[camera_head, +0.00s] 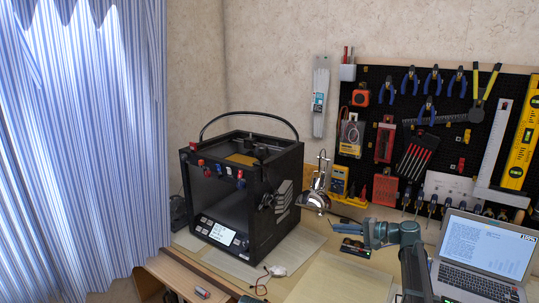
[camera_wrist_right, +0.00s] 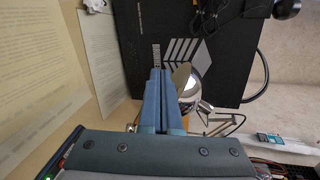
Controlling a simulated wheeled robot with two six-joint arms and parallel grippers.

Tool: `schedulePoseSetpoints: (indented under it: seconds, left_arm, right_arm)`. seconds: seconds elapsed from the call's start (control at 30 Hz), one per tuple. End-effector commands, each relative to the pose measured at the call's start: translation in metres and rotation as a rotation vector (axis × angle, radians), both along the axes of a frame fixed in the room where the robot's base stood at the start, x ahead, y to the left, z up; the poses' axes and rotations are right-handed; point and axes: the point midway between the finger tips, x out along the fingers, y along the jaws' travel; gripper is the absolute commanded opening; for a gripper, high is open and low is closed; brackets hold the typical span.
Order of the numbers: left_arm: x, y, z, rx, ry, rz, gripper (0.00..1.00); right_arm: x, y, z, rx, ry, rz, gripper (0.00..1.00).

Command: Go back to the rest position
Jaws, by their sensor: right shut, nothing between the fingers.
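My right gripper (camera_head: 370,233) shows in the head view at the lower right, in front of the pegboard wall and to the left of the laptop. Its blue-grey fingers point left, toward the desk lamp and the printer. In the right wrist view its two fingers (camera_wrist_right: 161,88) lie side by side, shut with nothing between them. The black 3D printer (camera_wrist_right: 185,40) fills the background beyond the fingertips. My left gripper is not in view.
The black 3D printer (camera_head: 242,195) stands on the desk. A silver desk lamp (camera_head: 315,198) is close to the gripper's left. A laptop (camera_head: 480,255) stands to its right. Papers (camera_head: 340,280) lie flat below. The tool-covered pegboard (camera_head: 440,140) is behind. A striped curtain (camera_head: 85,140) hangs at left.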

Motion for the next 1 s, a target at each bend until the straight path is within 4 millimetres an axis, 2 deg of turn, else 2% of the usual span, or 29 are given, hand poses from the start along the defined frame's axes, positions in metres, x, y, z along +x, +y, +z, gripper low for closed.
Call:
schedulePoseSetpoints:
  seconds: [0.03,0.17,0.27,0.37,0.4,0.53,0.6,0.7,0.8,1.0]
  left_arm:
    - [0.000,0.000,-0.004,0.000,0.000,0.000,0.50]
    - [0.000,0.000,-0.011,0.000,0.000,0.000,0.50]
    - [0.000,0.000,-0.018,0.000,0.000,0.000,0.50]
    - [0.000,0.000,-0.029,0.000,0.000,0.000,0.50]
    - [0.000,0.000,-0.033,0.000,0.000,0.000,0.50]
    - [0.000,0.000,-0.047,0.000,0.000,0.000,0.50]
    - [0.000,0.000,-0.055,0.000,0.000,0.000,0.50]
    - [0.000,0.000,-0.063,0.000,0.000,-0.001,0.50]
    - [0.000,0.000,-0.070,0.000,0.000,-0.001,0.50]
    - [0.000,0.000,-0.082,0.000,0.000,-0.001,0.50]
  right_arm:
    - [-0.010,0.016,-0.010,-0.029,0.009,0.024,0.00]
    - [-0.032,0.054,-0.036,-0.120,0.033,0.091,0.00]
    - [-0.057,0.088,-0.063,-0.218,0.055,0.160,0.00]
    - [-0.098,0.132,-0.100,-0.358,0.082,0.262,0.00]
    - [-0.118,0.149,-0.116,-0.423,0.091,0.308,0.00]
    - [-0.185,0.188,-0.165,-0.648,0.116,0.463,0.00]
    - [-0.219,0.201,-0.187,-0.770,0.125,0.542,0.00]
    - [-0.261,0.208,-0.211,-0.926,0.129,0.637,0.00]
    - [-0.294,0.209,-0.228,-1.060,0.129,0.714,0.00]
    - [-0.343,0.201,-0.248,-1.279,0.120,0.827,0.00]
